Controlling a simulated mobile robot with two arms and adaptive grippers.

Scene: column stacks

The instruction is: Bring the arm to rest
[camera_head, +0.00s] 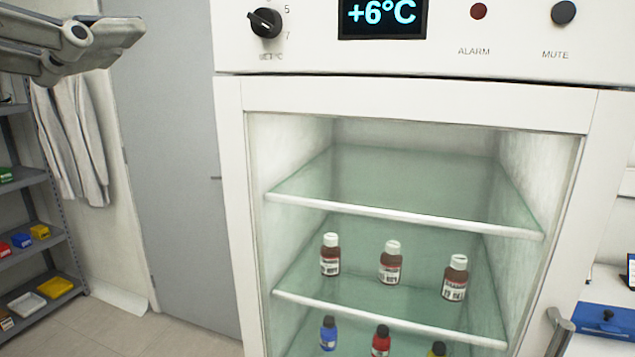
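My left gripper (112,42) reaches in from the top left corner, in front of the wall and the grey door. Its grey links and finger pads overlap from this angle, so the gap between the fingers cannot be judged. I see no object in it. It is apart from the white refrigerator (400,97), whose inside is in plain view. My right gripper is not in view.
Glass shelves (400,190) hold brown bottles (391,262) and, lower, bottles with coloured bodies (328,334). A rack with bins (56,287) and a hanging white coat (70,140) are at left. A grey metal bar (560,330) and blue item (600,320) are at lower right.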

